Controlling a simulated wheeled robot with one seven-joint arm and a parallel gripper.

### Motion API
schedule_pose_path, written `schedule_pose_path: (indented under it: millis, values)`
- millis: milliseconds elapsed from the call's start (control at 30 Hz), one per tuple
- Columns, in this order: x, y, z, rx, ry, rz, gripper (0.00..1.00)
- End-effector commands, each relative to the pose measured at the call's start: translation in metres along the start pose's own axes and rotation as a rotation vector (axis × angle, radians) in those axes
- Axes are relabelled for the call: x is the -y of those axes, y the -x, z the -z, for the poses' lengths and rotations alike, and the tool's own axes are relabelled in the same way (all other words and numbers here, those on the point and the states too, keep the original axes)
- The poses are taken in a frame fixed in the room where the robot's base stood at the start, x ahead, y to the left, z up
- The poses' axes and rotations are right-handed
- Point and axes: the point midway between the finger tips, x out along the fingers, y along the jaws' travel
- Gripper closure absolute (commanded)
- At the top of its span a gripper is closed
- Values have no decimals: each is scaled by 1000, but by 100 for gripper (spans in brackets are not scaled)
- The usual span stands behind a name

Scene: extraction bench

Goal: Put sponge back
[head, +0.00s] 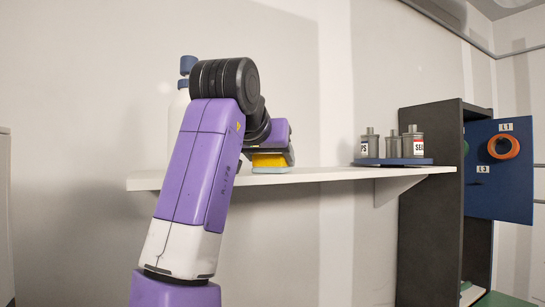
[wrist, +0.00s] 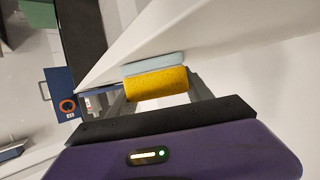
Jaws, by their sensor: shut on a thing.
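The yellow sponge (head: 268,160) is at my gripper on the white shelf, behind my purple arm in the head view. A pale blue-green layer or pad (head: 271,169) shows under it, at the shelf surface. In the wrist view the yellow sponge (wrist: 157,84) sits between the two fingers of my gripper (wrist: 160,88), which is shut on it. The pale blue strip (wrist: 154,64) lies along its far side, against the white shelf (wrist: 215,45). I cannot tell whether the strip is part of the sponge or a separate pad.
A blue tray (head: 420,161) with several grey-capped bottles stands at the shelf's right end. A white bottle with a blue cap (head: 180,100) stands behind my arm at left. A dark cabinet (head: 430,220) with an open blue door (head: 500,190) is at right. The shelf between sponge and tray is clear.

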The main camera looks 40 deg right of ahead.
Motion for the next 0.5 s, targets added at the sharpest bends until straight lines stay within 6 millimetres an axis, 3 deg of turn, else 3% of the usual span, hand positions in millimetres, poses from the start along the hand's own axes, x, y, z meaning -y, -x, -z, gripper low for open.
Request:
schedule_pose_path:
  millis: [267, 300, 400, 500]
  values:
    - [0, -1, -2, 0, 0, 0, 80]
    - [0, -1, -2, 0, 0, 0, 38]
    - [0, -1, -1, 0, 0, 0, 20]
    - [0, -1, -1, 0, 0, 0, 20]
